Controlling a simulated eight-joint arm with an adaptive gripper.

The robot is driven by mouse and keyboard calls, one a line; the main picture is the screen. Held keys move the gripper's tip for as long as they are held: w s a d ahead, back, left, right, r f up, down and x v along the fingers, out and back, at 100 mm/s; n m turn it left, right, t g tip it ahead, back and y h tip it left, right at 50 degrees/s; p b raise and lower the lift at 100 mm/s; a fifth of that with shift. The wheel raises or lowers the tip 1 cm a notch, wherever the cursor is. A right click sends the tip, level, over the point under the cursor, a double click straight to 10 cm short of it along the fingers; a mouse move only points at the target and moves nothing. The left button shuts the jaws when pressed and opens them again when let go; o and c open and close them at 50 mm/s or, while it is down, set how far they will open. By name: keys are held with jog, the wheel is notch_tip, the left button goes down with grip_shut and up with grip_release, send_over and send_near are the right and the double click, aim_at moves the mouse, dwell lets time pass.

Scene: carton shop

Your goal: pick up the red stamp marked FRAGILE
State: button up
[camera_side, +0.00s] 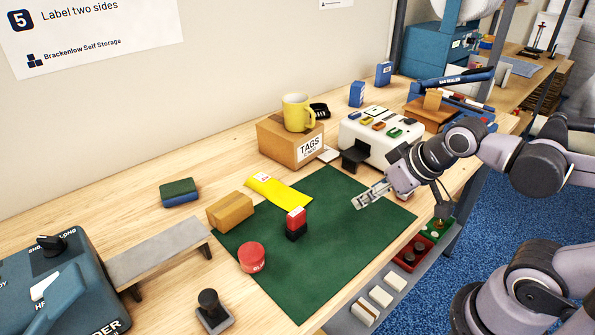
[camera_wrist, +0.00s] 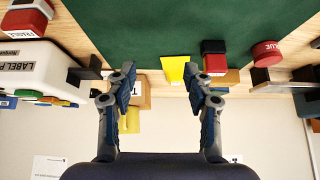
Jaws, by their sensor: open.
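A red block on a black base (camera_side: 296,222) stands upright on the green mat (camera_side: 340,215). Small marks on it cannot be read here. It also shows in the wrist view (camera_wrist: 215,62), right of my gripper. Another red item (camera_wrist: 28,20), with a white label reading FRAGILE, is at the top left of the wrist view, partly cut off. I cannot make it out in the side view. My gripper (camera_side: 371,195) is open and empty above the mat, to the right of the red-and-black block and apart from it. Both fingers (camera_wrist: 163,88) show in the wrist view.
A red GLUE tin (camera_side: 252,258), a tan block (camera_side: 230,211) and a yellow packet (camera_side: 278,193) lie around the mat's left side. A TAGS carton (camera_side: 290,142) with a yellow mug (camera_side: 298,112) and a white label printer (camera_side: 380,137) stand behind. The mat's middle is clear.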

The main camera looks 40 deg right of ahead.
jog(key=w+d+r+n+g+h, duration=0.15)
jog(key=d+n+g, duration=0.25)
jog(key=d+n, duration=0.45)
jog(key=d+r+n+g, duration=0.2)
jog(key=d+n+g, duration=0.1)
jog(key=d+n, duration=0.6)
jog(key=shift+n, duration=0.25)
jog(key=shift+s+d+f, duration=0.1)
jog(key=shift+f, duration=1.4)
jog(key=shift+s+f, duration=0.1)
jog(key=shift+f, duration=1.35)
jog(key=shift+d+f, duration=0.3)
jog(key=shift+f, duration=0.65)
jog(key=shift+d+f, duration=0.3)
jog(key=shift+f, duration=1.35)
grip_shut()
